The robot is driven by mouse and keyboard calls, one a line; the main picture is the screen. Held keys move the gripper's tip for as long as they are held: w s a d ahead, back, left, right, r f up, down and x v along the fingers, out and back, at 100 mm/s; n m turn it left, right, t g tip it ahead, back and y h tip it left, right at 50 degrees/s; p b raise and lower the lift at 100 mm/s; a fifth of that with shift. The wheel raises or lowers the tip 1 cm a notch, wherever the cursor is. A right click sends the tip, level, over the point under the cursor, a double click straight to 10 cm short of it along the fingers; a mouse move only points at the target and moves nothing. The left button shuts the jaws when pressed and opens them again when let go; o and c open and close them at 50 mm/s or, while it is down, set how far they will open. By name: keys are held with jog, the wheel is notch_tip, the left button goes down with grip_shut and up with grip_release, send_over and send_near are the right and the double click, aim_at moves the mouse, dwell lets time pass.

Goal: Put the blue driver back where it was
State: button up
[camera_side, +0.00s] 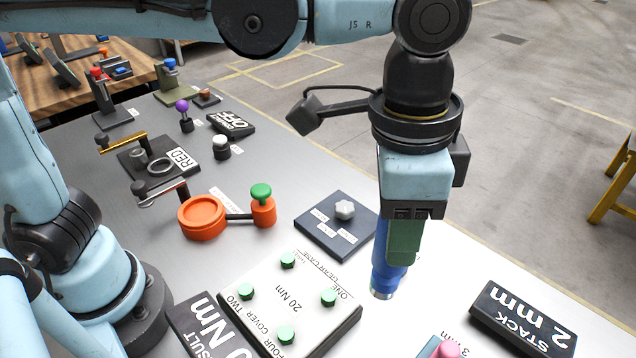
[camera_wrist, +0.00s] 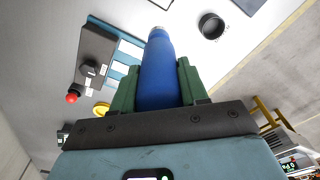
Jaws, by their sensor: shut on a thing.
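The blue driver (camera_side: 383,262) is upright, tip down, in my gripper (camera_side: 402,240). Its metal tip hangs above the table, to the right of the white gear-case plate (camera_side: 292,305) with green knobs. In the wrist view the driver (camera_wrist: 160,72) lies between the two green fingers of my gripper (camera_wrist: 157,85), which press on both sides of it. The fingers hide part of the driver's body in the side view. I cannot tell from these views which spot the driver came from.
A dark blue plate (camera_side: 322,236) with a grey star knob stands left of the driver. A black "STACK 2 mm" block (camera_side: 522,318) is at the right. An orange ring piece (camera_side: 203,217) is farther left. The light table between the driver and the black block is clear.

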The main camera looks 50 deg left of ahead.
jog(key=shift+w+d+f+n, duration=0.1)
jog(key=shift+w+d+n, duration=0.2)
jog(key=shift+w+n, duration=0.3)
jog(key=w+a+f, duration=0.5)
jog(key=w+f, duration=0.5)
jog(key=f, duration=0.1)
jog(key=shift+w+a, duration=0.2)
jog(key=shift+w, duration=0.05)
jog(key=shift+f, duration=0.1)
jog(key=o, duration=1.1)
jog(key=shift+c, duration=0.2)
